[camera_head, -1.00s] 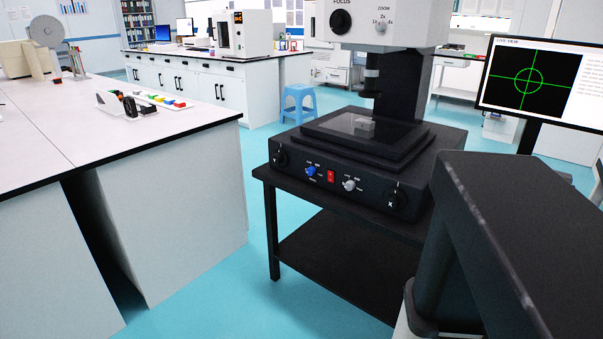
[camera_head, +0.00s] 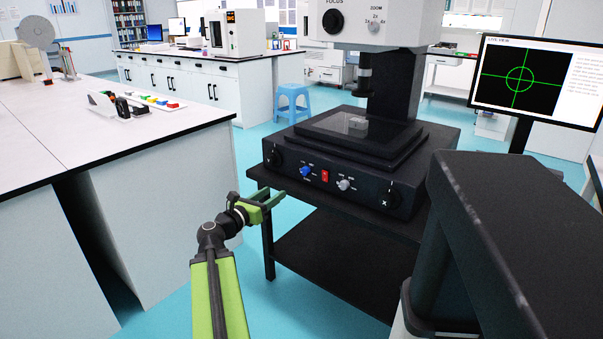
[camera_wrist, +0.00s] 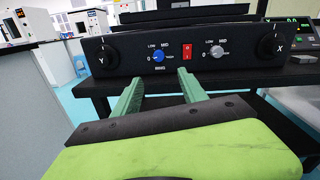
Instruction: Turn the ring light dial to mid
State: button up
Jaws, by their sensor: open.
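The blue dial (camera_head: 306,171) is on the black front panel of the microscope base, left of the red switch. In the wrist view the blue dial (camera_wrist: 158,57) has 0, LOW, MID and a third mark around it, with a small label below that looks like RING. Its pointer is too small to read for sure. A grey dial (camera_wrist: 217,52) with similar marks sits right of the switch. My gripper (camera_head: 276,197) is open and empty, in front of and below the panel's left part. In the wrist view its fingers (camera_wrist: 161,82) point at the panel below the blue dial, apart from it.
A red switch (camera_wrist: 187,51) lies between the dials. Black Y (camera_wrist: 102,59) and X (camera_wrist: 272,46) knobs sit at the panel's ends. The black table edge (camera_head: 350,217) runs below the panel. A white bench (camera_head: 60,135) stands left; open floor lies between.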

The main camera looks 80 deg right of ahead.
aim_at(304, 172)
jog(key=x, duration=1.7)
jog(key=shift+d, duration=0.15)
